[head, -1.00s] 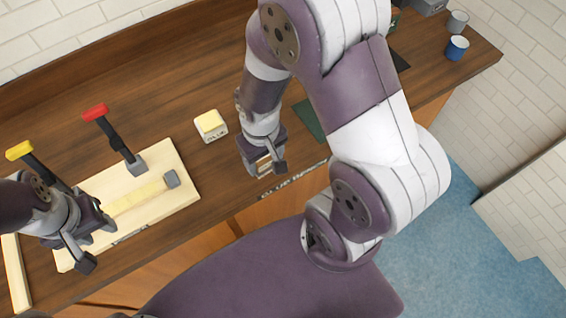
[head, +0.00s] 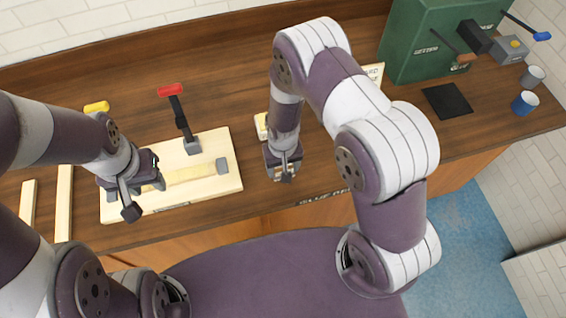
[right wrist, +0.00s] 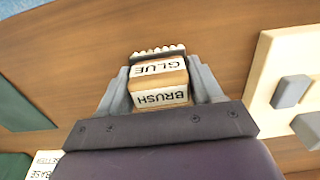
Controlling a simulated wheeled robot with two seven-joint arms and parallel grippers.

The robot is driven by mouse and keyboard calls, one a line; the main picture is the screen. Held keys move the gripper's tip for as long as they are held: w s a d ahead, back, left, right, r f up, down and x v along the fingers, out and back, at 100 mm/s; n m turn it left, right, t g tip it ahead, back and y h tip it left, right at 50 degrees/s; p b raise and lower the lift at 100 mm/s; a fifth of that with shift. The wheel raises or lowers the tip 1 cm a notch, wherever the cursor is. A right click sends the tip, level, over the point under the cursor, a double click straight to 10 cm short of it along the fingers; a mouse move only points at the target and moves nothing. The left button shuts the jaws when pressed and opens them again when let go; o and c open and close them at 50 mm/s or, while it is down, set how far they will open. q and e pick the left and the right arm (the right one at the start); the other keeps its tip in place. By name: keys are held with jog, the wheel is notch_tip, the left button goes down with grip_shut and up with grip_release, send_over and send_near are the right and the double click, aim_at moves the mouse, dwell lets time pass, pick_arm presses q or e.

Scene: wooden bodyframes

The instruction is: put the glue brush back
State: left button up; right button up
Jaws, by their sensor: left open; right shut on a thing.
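The glue brush (right wrist: 160,97) is a block lettered GLUE and BRUSH with pale bristles at its far end. My right gripper (right wrist: 160,84) is shut on it in the right wrist view. In the head view my right gripper (head: 284,175) hangs over the counter, right of the clamped board; the brush is mostly hidden there. A small pale block with a yellow top (head: 261,126) is partly hidden behind my right gripper. Lettering that seems to read GLUE BR (head: 325,197) runs along the counter's front edge. My left gripper (head: 143,193) is open and empty over the board's left part.
Bare counter lies between board and right gripper.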

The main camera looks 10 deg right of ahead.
jog(key=shift+f, duration=0.2)
jog(key=o, duration=1)
jog(key=shift+r, duration=0.15)
